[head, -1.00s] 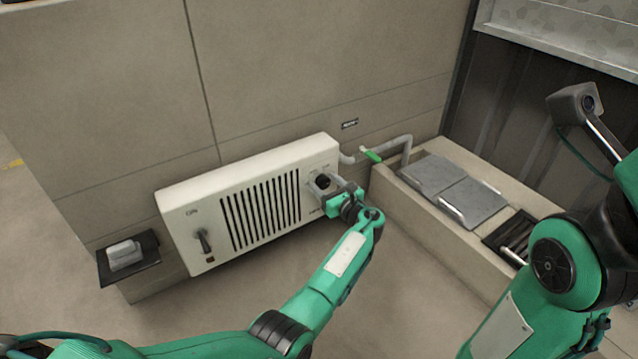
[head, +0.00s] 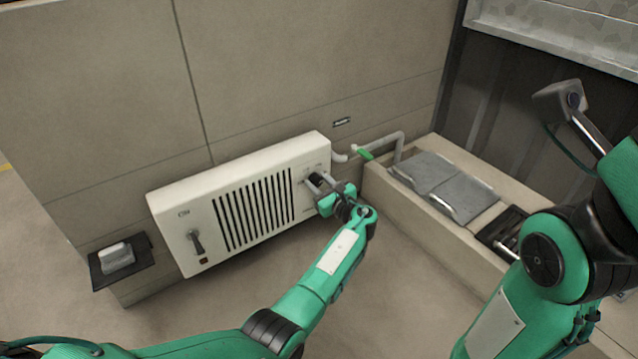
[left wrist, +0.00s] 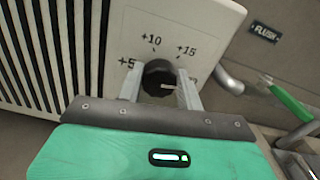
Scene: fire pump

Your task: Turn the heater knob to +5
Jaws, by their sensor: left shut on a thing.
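The heater (head: 170,215) is a cream panel with dark slats, low on the wall. Its black round knob (left wrist: 158,72) is at the panel's right end, with +5, +10 and +15 printed around it in the left wrist view. A pale pointer line on the knob points right in that view, away from +5. My left gripper (head: 318,184) is at the knob and also shows in the left wrist view (left wrist: 160,88). Its two grey fingers are shut on the knob, one on each side.
A lever switch (head: 196,242) is on the heater's left end. A grey pipe with a green handle (head: 363,153) runs right of the heater, above a ledge with grey lids (head: 440,180). A dark shelf (head: 135,265) holds a pale block at left.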

